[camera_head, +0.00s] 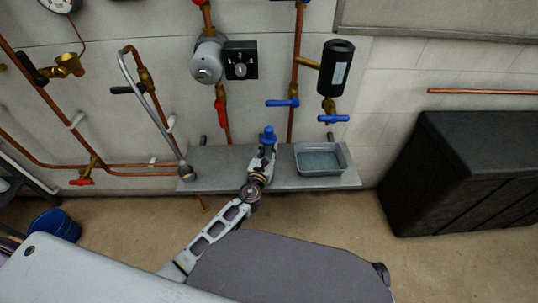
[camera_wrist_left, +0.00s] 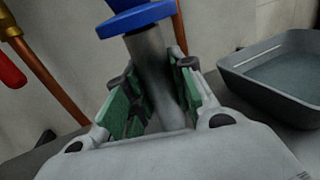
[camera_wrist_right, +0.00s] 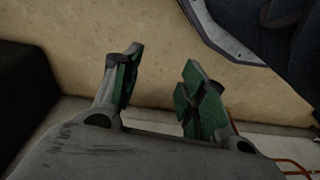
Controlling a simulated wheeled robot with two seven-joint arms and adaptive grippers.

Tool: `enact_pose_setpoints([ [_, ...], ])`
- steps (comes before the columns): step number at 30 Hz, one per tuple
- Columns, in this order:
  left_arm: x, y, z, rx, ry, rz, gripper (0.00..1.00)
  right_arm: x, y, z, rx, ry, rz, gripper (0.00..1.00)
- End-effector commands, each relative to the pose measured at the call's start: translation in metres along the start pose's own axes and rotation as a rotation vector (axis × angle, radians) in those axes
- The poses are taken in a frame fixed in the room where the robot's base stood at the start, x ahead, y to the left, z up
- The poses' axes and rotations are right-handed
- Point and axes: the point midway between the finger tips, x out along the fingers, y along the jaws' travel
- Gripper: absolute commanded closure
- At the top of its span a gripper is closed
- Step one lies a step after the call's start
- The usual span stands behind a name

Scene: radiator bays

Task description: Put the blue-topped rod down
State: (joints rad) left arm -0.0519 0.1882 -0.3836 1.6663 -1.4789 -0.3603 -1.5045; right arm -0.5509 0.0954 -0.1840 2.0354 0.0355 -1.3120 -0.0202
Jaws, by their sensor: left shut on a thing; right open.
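The blue-topped rod (camera_head: 268,134) is upright over the grey wall shelf (camera_head: 222,164), left of the grey tray. In the left wrist view its grey shaft (camera_wrist_left: 150,52) stands between the green-padded fingers, with the blue top (camera_wrist_left: 137,18) above them. My left gripper (camera_head: 265,155) is shut on the rod's shaft. The rod's lower end is hidden, so I cannot tell whether it touches the shelf. My right gripper (camera_wrist_right: 158,88) is open and empty in the right wrist view, with the tan floor behind it. It is not visible in the head view.
The grey tray (camera_head: 320,160) sits on the shelf just right of the rod. A bent grey pipe ends in a fitting (camera_head: 186,173) at the shelf's left end. Copper pipes with red and blue valves line the wall behind. A black cabinet (camera_head: 465,170) stands at right.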

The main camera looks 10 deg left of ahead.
Motion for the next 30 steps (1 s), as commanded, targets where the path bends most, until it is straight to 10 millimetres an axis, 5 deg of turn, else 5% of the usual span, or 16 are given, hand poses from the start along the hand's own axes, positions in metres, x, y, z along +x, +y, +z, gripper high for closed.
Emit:
enact_pose_setpoints([
  [9, 0.0, 0.0, -0.023, 0.0, 0.0, 0.0, 1.0, -0.014, -0.004, -0.009, -0.003, 0.039, -0.009, 0.57],
  [26, 0.0, 0.0, -0.026, 0.0, -0.001, 0.0, 1.0, -0.017, -0.004, -0.011, -0.003, 0.047, -0.01, 0.57],
  [27, 0.0, 0.0, -0.027, 0.0, 0.0, 0.0, 0.73, -0.018, -0.004, -0.012, -0.003, 0.049, -0.011, 0.57],
  [30, 0.0, 0.0, -0.026, 0.0, 0.0, 0.0, 0.6, -0.019, -0.004, -0.012, -0.003, 0.049, -0.011, 0.57],
])
